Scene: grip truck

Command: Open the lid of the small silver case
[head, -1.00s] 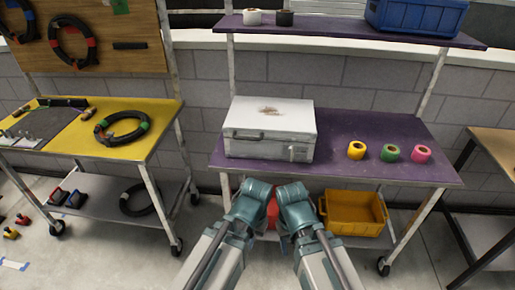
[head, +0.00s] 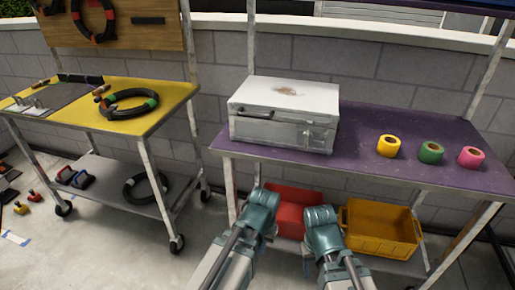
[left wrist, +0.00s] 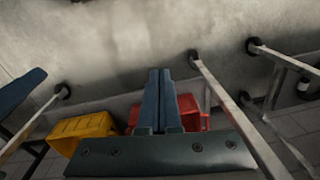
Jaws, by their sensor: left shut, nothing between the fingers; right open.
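The small silver case (head: 283,112) stands on the purple tabletop (head: 365,160) in the head view, left of the tape rolls. Its lid is down, with a brownish mark on top; a dark handle shows on its front. My two arms reach up in front of the table, below and apart from the case; their fingers do not show in the head view. In the left wrist view my left gripper (left wrist: 160,75) is shut and empty, with its two blue fingers together.
A red bin (head: 295,208) and a yellow bin (head: 380,230) sit under the purple table. Yellow (head: 388,146), green (head: 431,153) and pink (head: 471,157) tape rolls stand right of the case. A yellow-topped cart (head: 150,122) with a coiled cable is at left.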

